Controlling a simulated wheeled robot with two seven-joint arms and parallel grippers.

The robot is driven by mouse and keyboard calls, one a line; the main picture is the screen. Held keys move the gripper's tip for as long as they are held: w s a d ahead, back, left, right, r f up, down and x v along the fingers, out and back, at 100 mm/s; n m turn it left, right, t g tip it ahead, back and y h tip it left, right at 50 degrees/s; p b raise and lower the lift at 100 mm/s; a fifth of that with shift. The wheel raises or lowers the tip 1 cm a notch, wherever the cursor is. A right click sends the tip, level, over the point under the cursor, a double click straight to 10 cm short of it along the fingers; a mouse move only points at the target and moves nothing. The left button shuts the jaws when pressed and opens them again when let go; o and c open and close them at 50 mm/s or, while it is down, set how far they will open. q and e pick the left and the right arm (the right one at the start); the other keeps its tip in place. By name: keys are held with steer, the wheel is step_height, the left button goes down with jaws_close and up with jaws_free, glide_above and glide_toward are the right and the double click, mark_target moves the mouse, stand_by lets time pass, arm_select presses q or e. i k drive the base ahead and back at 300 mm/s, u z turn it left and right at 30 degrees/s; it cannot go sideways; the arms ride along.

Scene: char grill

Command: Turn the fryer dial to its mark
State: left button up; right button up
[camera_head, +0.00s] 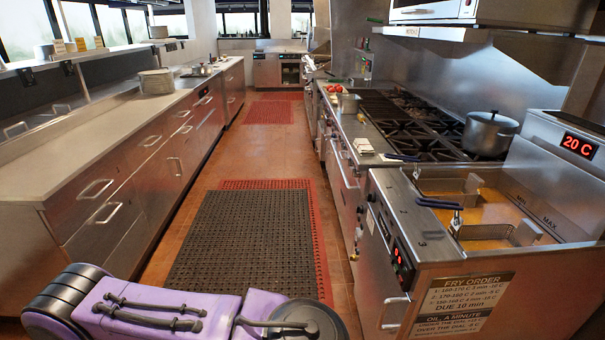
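The fryer (470,262) stands at the right, with a vat of amber oil (490,203) in its top and a red "20 C" display (578,146) on its raised back. Its front control panel (393,247) is a dark strip seen at a steep angle, with small red lights on it. The dial and its mark are too small and foreshortened to make out surely. Part of my purple arm (165,310) crosses the bottom left, away from the fryer. Neither of my grippers shows.
Fry baskets (485,232) sit in the oil, their handles toward the aisle. A pot (489,133) stands on the stove (420,125) beyond. A steel counter (70,155) with drawers runs along the left.

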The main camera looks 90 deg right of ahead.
mark_target(372, 198)
steer(key=z, duration=3.6)
steer(key=k, duration=0.35)
steer(key=u, duration=0.8)
steer(key=i, duration=0.85)
steer(key=z, duration=0.75)
steer(key=i, duration=0.5)
steer(key=z, duration=0.35)
